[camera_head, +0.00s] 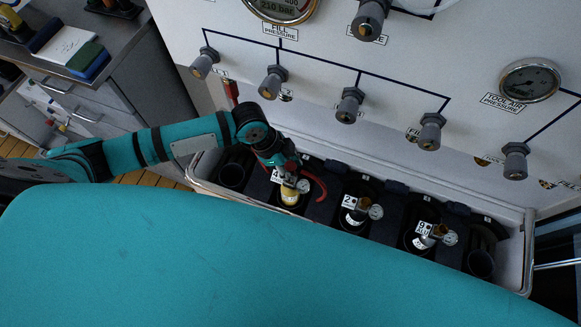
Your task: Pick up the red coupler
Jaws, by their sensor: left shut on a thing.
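My left gripper (285,174) is at the panel's cylinder trough, just above a yellow-topped cylinder (291,196) in the second bay from the left. It is shut on a small red piece, which appears to be the red coupler (292,164); the fingers hide most of it. A red curved hose (320,186) arcs out to the right of the gripper and hangs down. Whether the coupler touches the cylinder valve cannot be told. My right gripper is not in view.
Valve knobs (350,105) and gauges (531,80) stick out of the white panel above. A grey drawer bench (95,97) stands at the left.

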